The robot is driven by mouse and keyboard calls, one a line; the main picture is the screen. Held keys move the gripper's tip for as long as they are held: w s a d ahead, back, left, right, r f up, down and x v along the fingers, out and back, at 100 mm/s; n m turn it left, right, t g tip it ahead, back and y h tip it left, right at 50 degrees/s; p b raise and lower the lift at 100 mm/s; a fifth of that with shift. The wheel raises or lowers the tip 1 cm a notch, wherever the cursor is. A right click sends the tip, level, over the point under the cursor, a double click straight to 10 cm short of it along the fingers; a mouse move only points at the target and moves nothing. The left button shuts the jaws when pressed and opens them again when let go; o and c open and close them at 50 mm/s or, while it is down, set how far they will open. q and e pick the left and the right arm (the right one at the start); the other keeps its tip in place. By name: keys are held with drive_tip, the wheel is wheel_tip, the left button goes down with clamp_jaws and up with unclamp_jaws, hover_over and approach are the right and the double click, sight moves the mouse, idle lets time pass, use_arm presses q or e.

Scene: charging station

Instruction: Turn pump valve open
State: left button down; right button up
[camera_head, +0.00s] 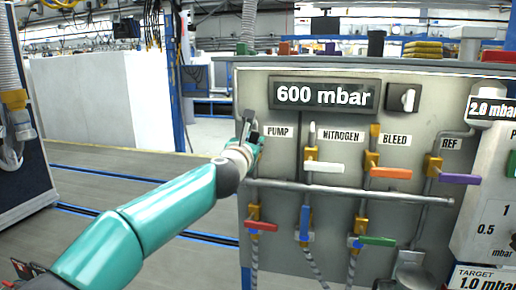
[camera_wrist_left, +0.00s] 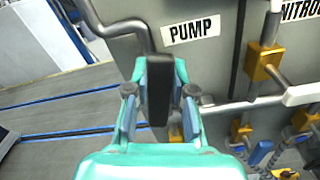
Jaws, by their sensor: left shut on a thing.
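The charging panel (camera_head: 420,100) stands ahead, with a PUMP label (camera_head: 279,131) at its upper left. The pump valve handle (camera_wrist_left: 158,88), a dark upright bar, shows between my left gripper's fingers in the left wrist view. My left gripper (camera_head: 248,134) is at the panel's left edge, left of the PUMP label, and is shut on the handle; it also shows in the left wrist view (camera_wrist_left: 158,100). The fingers hide the valve body. The handle's top shows above the gripper in the head view. My right gripper is not in view.
A display (camera_head: 323,95) reads 600 mbar. White (camera_head: 324,166), orange (camera_head: 390,172) and purple (camera_head: 459,179) valve handles stand to the right. Red (camera_head: 261,226), blue (camera_head: 304,220) and green (camera_head: 377,240) handles sit below the horizontal pipe (camera_head: 350,192). Open floor lies left.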

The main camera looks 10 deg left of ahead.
use_arm(q)
drive_tip(key=shift+w+a+f+n+b, duration=0.1)
drive_tip(key=shift+a+f+n+b, duration=0.2)
drive_tip(key=shift+n, duration=0.55)
drive_tip(key=shift+a+f+n, duration=0.1)
drive_tip(key=shift+a+n, duration=0.3)
drive_tip(key=shift+n, duration=0.45)
drive_tip(key=c, duration=1)
unclamp_jaws()
drive_tip(key=shift+a+r, duration=0.1)
drive_tip(key=shift+r, duration=0.1)
drive_tip(key=shift+o, duration=0.2)
drive_tip(key=shift+r, duration=0.15)
drive_tip(key=shift+s, duration=0.2)
drive_tip(key=s, duration=1.1)
drive_tip(key=shift+s, duration=0.35)
